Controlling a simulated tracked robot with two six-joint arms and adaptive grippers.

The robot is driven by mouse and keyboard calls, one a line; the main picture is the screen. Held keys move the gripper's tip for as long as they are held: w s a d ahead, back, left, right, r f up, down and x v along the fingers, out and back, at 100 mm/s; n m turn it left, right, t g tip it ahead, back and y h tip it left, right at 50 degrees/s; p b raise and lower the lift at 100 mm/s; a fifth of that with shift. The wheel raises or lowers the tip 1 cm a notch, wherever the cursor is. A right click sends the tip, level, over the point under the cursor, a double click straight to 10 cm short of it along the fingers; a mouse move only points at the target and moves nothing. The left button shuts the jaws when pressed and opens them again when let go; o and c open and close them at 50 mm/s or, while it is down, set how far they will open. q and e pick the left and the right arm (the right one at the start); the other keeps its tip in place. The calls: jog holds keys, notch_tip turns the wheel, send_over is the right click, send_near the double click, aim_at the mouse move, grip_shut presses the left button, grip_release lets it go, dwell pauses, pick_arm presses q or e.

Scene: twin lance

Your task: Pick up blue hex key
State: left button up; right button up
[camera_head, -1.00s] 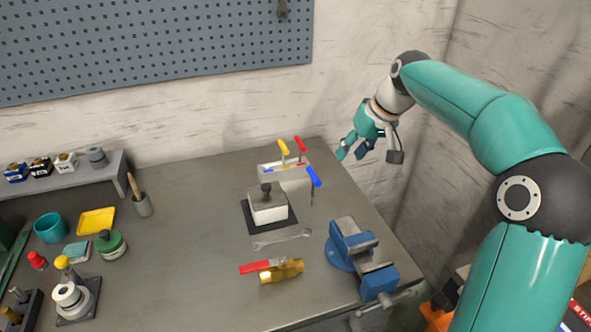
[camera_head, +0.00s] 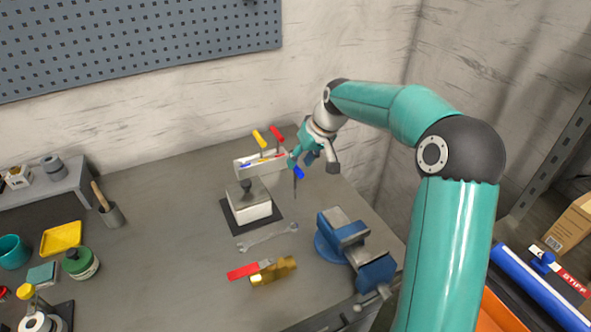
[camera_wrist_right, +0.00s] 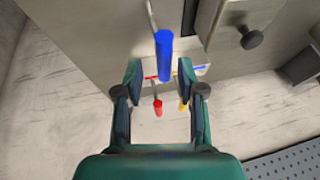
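The blue hex key (camera_head: 298,171) has a blue handle and a thin grey shaft pointing down, at the right end of the pale rack (camera_head: 243,171). In the right wrist view its blue handle (camera_wrist_right: 164,55) shows between the fingertips, with gaps on both sides. My right gripper (camera_head: 303,160) is open and empty beside the handle; its open fingers (camera_wrist_right: 160,68) also show in the wrist view. I cannot tell whether the handle is fully between the fingers in depth. My left gripper is not in view.
A yellow hex key (camera_head: 259,137) and a red hex key (camera_head: 277,133) stand at the rack. A white block with a black knob (camera_head: 250,207), a wrench (camera_head: 268,237), a red-handled brass valve (camera_head: 272,271) and a blue vise (camera_head: 345,238) are nearby. The wall is behind.

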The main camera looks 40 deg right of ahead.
aim_at(295, 182)
jog(key=shift+p+x, duration=0.3)
jog(key=shift+x, duration=2.75)
jog(key=shift+s, duration=0.1)
grip_shut()
